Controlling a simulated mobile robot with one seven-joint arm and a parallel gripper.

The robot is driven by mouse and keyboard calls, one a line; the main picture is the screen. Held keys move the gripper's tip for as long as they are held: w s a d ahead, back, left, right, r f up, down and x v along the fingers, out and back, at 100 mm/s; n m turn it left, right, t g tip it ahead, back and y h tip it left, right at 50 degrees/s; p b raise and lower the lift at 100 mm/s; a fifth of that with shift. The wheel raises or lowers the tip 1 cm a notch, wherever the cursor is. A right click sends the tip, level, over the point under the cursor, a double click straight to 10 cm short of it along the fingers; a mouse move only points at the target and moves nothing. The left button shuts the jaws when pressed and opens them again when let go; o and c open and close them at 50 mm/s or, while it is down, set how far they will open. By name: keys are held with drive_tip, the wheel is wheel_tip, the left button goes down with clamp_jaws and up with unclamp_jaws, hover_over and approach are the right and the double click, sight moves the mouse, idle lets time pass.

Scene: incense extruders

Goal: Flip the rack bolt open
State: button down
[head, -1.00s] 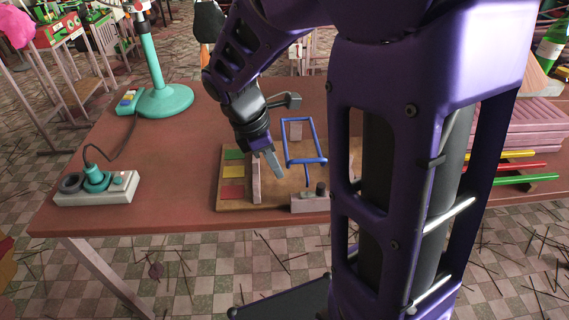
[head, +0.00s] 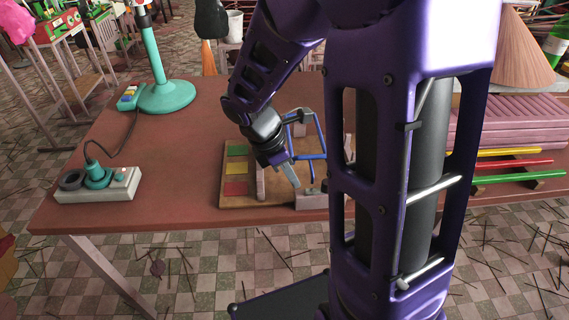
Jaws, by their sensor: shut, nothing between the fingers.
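A wooden board (head: 249,201) with green, yellow and red patches lies near the table's front edge. It carries an upright pale strip (head: 260,181), a blue rod frame (head: 319,134) and a grey block (head: 309,202) at the front. The block may belong to the rack bolt, but I cannot tell which part is the bolt or how it is set. My gripper (head: 293,176) is shut and empty. It points down and to the right, with its tips just above and left of the block in the picture; contact cannot be told. My arm hides the board's right side.
The brown table (head: 180,165) is clear left of the board. A power strip (head: 98,186) with a teal plug lies at its left edge, and a teal lamp stand (head: 166,97) stands at the back. Colored rods (head: 510,164) lie at the right, beyond my arm.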

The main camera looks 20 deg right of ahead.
sight(320, 192)
drive_tip(key=x, duration=0.4)
drive_tip(key=shift+b, duration=0.4)
drive_tip(key=d, duration=0.2)
drive_tip(key=shift+s+d+r, duration=0.1)
drive_tip(key=shift+d+r, duration=0.2)
drive_tip(key=shift+d, duration=0.6)
drive_tip(key=shift+d+p, duration=0.1)
drive_tip(key=shift+p, duration=0.2)
drive_tip(key=d, duration=0.2)
drive_tip(key=s+d+p, duration=0.1)
drive_tip(key=d, duration=0.1)
drive_tip(key=shift+s, duration=0.1)
drive_tip(key=shift+a, duration=0.1)
